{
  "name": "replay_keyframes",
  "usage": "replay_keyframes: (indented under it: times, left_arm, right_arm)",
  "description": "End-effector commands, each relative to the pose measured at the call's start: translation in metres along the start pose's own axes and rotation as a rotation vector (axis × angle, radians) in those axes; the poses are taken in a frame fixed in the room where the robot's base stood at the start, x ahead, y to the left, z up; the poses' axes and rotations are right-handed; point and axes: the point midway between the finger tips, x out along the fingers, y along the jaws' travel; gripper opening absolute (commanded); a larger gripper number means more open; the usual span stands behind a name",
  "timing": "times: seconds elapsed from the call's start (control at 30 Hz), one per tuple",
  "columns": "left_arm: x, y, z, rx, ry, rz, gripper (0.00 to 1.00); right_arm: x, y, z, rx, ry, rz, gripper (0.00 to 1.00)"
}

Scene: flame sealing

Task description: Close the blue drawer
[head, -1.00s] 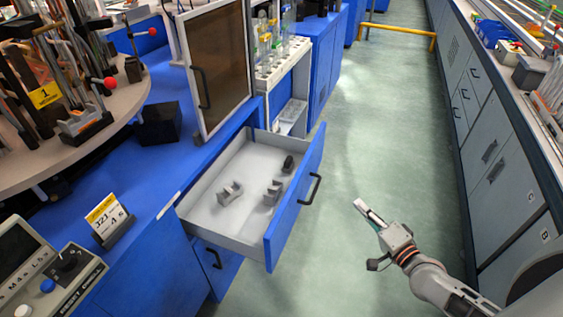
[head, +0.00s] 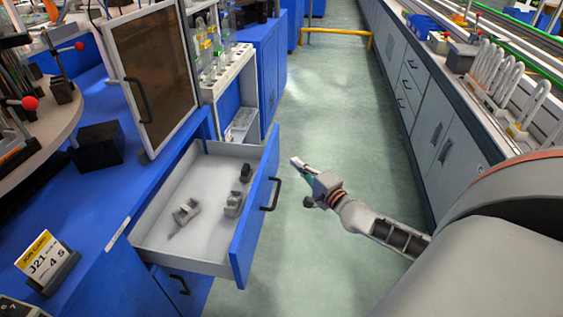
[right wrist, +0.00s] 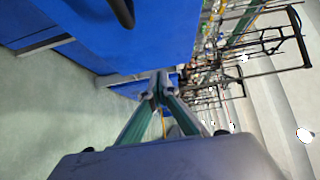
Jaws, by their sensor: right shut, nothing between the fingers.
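The blue drawer (head: 257,207) stands pulled out from the blue cabinet on the left in the head view. Its front has a dark handle (head: 271,194), and small grey parts lie inside. My right gripper (head: 296,163) is shut and empty, to the right of the drawer front and apart from it, pointing left. In the right wrist view the shut fingertips (right wrist: 158,84) show below a blue panel (right wrist: 160,35) with a dark handle at the top. My left gripper is not in view.
A glass-fronted cabinet door (head: 152,75) stands on the blue counter behind the drawer. A test-tube rack (head: 225,65) is farther back. Grey cabinets (head: 430,120) line the right side. The green aisle floor (head: 330,105) is clear, with a yellow rail (head: 335,36) far off.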

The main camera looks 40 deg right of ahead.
Motion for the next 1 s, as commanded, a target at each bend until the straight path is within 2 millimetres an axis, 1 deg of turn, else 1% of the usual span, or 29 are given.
replay_keyframes:
  times: [0.03,0.07,0.1,0.17,0.3,0.5,0.87,1.0]
  left_arm:
    - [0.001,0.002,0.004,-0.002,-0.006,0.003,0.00]
    - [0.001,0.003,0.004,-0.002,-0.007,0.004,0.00]
    - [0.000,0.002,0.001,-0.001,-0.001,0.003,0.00]
    - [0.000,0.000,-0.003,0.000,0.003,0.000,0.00]
    - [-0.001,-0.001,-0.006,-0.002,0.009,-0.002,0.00]
    - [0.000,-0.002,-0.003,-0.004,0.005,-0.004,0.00]
    - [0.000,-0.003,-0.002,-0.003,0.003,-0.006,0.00]
    - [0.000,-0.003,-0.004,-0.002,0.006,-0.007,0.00]
  right_arm:
    - [0.009,0.002,0.000,0.000,0.001,0.001,0.00]
    - [0.013,0.002,0.000,0.000,0.000,0.001,0.00]
    - [0.018,0.002,0.003,0.003,0.000,0.001,0.00]
    - [0.025,-0.002,0.011,0.006,0.001,-0.003,0.00]
    - [0.036,-0.002,0.022,0.002,0.000,-0.002,0.00]
    - [0.042,0.000,0.028,0.000,0.000,0.000,0.00]
    - [0.043,0.001,0.029,-0.001,0.000,0.001,0.00]
    - [0.048,-0.001,0.035,0.001,-0.001,-0.001,0.00]
